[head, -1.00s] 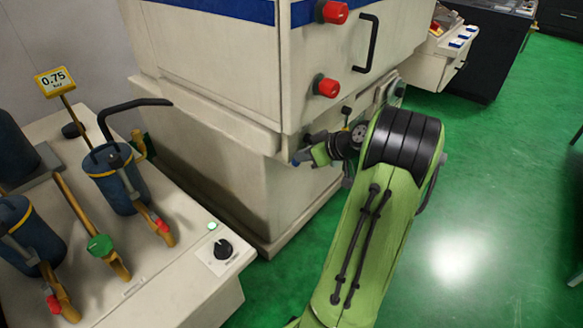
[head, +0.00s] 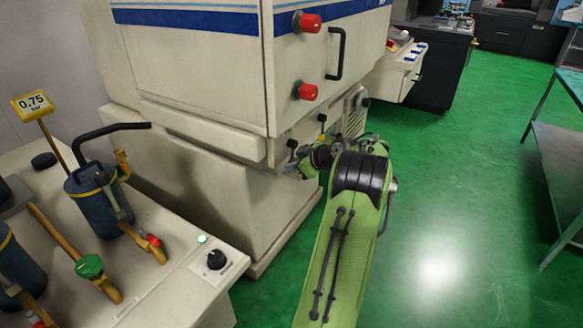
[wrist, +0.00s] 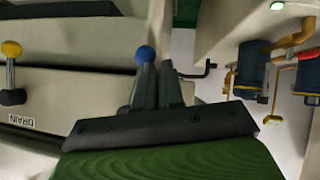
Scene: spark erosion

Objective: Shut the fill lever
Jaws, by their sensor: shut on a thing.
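In the wrist view a lever with a round blue knob (wrist: 145,55) stands at the tips of my gripper (wrist: 158,75). The two dark fingers are closed around it just below the knob, and hide its stem. No label shows beside it, so I cannot read whether it is the fill lever. In the head view my gripper (head: 296,169) is low at the front corner of the cream machine (head: 225,185). The blue knob cannot be made out there.
A yellow-knobbed lever (wrist: 12,50) stands by the DRAIN label (wrist: 22,121). Red knobs (head: 307,92) and a black handle (head: 336,54) jut out above my gripper. A bench (head: 150,300) with blue canisters (head: 95,205) is at left. Green floor (head: 455,190) is clear at right.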

